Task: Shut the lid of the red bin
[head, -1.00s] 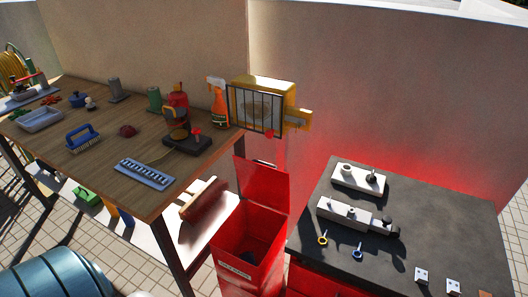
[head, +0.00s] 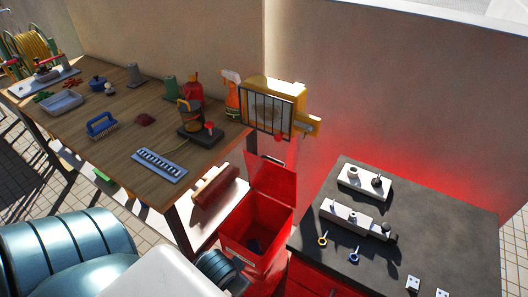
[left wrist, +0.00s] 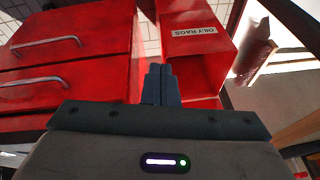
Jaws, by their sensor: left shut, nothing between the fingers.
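The red bin (head: 240,252) stands on the floor between the wooden bench and the dark-topped cabinet. Its lid (head: 273,183) is open, standing up at the back, and the dark inside shows. In the left wrist view the bin (left wrist: 201,50) is at the upper middle, its "OILY RAGS" label upside down. My right gripper is out of view.
The cabinet (head: 430,222) is close on the bin's right, with red drawers and handles (left wrist: 45,42) facing the wrist camera. The wooden bench (head: 150,112), crowded with tools, is on the left. A brush (head: 215,190) lies on its lower shelf. A wall stands behind.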

